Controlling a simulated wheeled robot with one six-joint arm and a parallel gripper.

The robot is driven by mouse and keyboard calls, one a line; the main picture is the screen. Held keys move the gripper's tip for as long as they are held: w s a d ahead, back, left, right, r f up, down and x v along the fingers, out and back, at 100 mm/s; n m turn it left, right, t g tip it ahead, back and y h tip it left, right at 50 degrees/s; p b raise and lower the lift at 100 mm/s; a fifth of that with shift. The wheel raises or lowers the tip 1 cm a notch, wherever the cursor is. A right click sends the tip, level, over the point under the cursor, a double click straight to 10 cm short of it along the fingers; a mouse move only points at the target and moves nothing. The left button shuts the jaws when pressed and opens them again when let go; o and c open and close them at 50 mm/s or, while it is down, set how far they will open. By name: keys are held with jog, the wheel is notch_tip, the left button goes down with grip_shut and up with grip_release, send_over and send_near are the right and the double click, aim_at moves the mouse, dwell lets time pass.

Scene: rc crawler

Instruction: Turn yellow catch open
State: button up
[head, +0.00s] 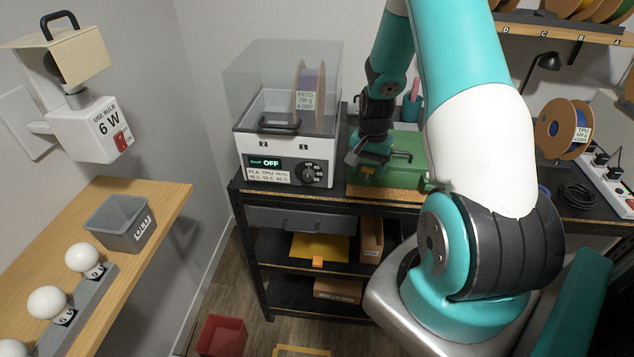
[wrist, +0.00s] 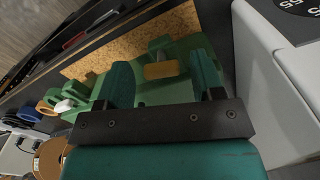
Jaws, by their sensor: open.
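The yellow catch (wrist: 161,70) is a small yellow-tan block on the green body (wrist: 180,48) in the wrist view. My gripper (wrist: 161,62) is open. Its two green fingers appear on either side of the catch in that view, with gaps showing; I cannot tell the height between them. In the head view my gripper (head: 362,155) is over the left end of the green body (head: 408,143) on the black bench. The catch cannot be made out there, and my arm hides part of the body's right side.
A cork mat (head: 385,194) lies under the green body. A white dryer box (head: 272,150) with a clear lid stands close on the left. A blue filament spool (head: 563,128) and a power strip (head: 612,188) are to the right. A shelf (head: 560,30) is above.

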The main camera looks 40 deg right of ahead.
aim_at(368, 168)
jog(key=shift+r+n, duration=0.15)
jog(key=shift+n, duration=0.45)
notch_tip(368, 168, up, 17)
jog(key=b, duration=0.4)
jog(key=s+a+f+n+y+b, duration=0.1)
jog(key=s+a+n+b, duration=0.1)
jog(key=a, duration=0.8)
jog(key=s+a+f+n+b, duration=0.1)
jog(key=a+f+n+b, duration=0.1)
jog(key=a+n+b, duration=0.2)
jog(key=s+a+f+n+t+y+b, duration=0.1)
jog(key=a+n, duration=0.6)
jog(key=a, duration=1)
jog(key=shift+s+f+y+b, duration=0.3)
jog(key=shift+s+f+b, duration=0.25)
jog(key=shift+s+b, duration=0.35)
jog(key=shift+w, duration=0.1)
